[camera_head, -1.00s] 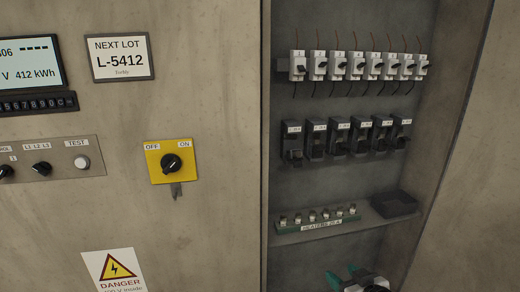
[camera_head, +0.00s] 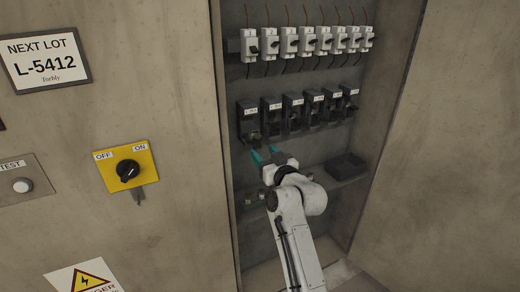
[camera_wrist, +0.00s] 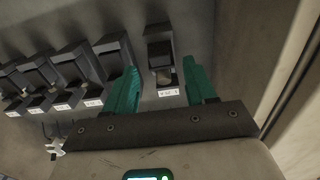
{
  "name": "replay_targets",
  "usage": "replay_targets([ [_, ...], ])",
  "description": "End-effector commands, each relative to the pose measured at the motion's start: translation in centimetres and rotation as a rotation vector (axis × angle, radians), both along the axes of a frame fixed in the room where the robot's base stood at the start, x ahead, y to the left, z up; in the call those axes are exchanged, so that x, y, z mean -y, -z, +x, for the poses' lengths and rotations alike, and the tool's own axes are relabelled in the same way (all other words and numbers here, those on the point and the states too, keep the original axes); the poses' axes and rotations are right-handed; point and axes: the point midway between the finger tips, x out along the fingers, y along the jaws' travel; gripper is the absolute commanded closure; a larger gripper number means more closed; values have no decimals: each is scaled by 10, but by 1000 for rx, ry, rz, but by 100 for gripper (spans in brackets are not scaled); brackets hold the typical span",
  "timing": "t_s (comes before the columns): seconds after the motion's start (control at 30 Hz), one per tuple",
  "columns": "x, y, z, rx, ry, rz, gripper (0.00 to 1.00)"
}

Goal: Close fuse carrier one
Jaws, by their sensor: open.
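A row of dark fuse carriers hangs on the back panel of the open cabinet. I take the leftmost in the head view as fuse carrier one (camera_head: 249,116); its lower part juts out, unlike its neighbours. In the wrist view, which looks upside down, this carrier (camera_wrist: 160,48) sits apart at the right, with a dark recess and a pale part inside. Its small white label is too small to read. My gripper (camera_head: 265,154) is open and empty, its green fingers just below the carrier. In the wrist view the gripper (camera_wrist: 161,66) has one finger on each side of it; contact cannot be told.
Several more carriers (camera_head: 293,112) continue right. White breakers (camera_head: 289,43) with wires run above. The cabinet's left edge (camera_head: 228,190) is close. A yellow switch (camera_head: 127,167) is outside.

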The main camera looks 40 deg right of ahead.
Motion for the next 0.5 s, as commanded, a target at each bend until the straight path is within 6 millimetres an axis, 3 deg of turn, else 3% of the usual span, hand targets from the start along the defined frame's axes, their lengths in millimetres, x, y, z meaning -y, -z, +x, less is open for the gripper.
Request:
replay_targets([
  [0.2,7,0,24,0,0,0,45],
  [0.5,8,0,30,-1,0,-1,45],
])
